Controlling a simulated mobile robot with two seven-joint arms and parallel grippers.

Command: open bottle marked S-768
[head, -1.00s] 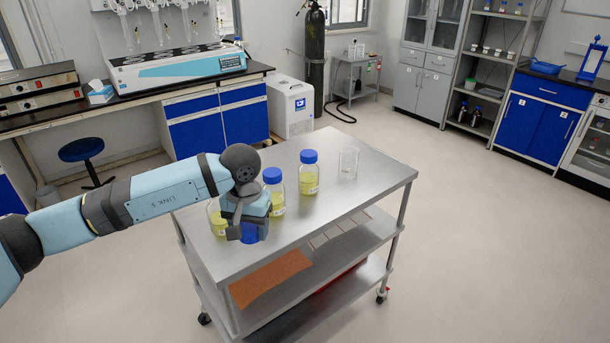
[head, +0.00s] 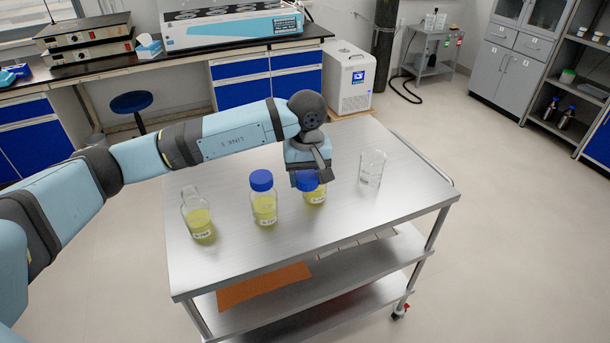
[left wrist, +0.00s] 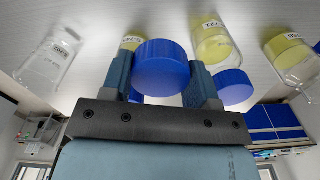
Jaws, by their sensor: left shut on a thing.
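An uncapped clear bottle (head: 197,220) with yellow liquid stands at the left on the steel cart. It also shows at the right of the left wrist view (left wrist: 288,55); its label seems to end in 68. My left gripper (head: 308,180) is shut on a loose blue cap (left wrist: 162,67) held clear of the cart top. It is in front of the right-hand bottle (head: 317,195), whose top it hides. The middle bottle (head: 264,207) wears its blue cap. My right gripper is out of view.
An empty beaker (head: 371,168) stands right of my gripper on the cart (head: 245,262). The cart's front and right have free room. A lab bench (head: 100,66) and a white cooler unit (head: 346,78) stand behind.

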